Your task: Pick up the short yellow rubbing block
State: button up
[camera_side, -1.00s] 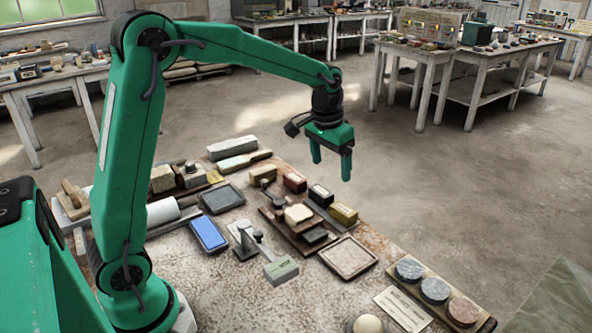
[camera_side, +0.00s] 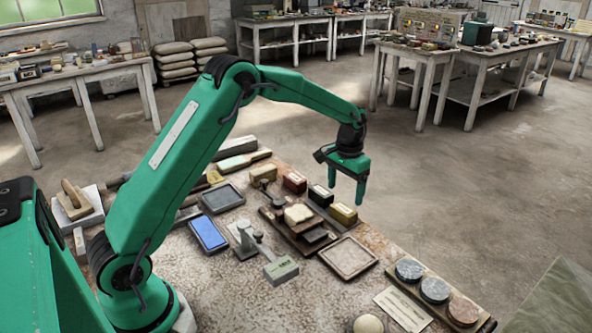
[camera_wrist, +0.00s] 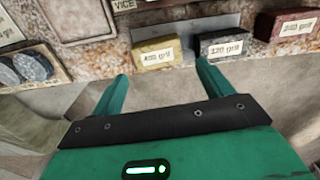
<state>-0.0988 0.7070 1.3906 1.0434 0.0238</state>
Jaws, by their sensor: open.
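The short yellow rubbing block (camera_side: 343,214) stands in a row of blocks near the far edge of the table. In the wrist view the yellow block (camera_wrist: 157,52) shows a white label that seems to read 400 grit. It lies ahead of the fingertips, between their lines. My gripper (camera_side: 347,189) hangs above and slightly behind the blocks, its fingers pointing down. In the wrist view my gripper (camera_wrist: 161,72) is open and empty, its fingers apart from the block.
A framed tray (camera_side: 348,257) lies in front. Stone discs (camera_side: 435,290) sit on a board at right.

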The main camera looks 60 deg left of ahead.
aim_at(344, 208)
jog(key=shift+f, duration=1.15)
jog(key=shift+s+d+f, duration=0.1)
jog(key=shift+f, duration=1.2)
jog(key=shift+s+d+f, duration=0.1)
jog(key=shift+f, duration=1.2)
jog(key=shift+w, duration=0.1)
jog(key=c, duration=0.9)
jog(key=shift+r, duration=0.2)
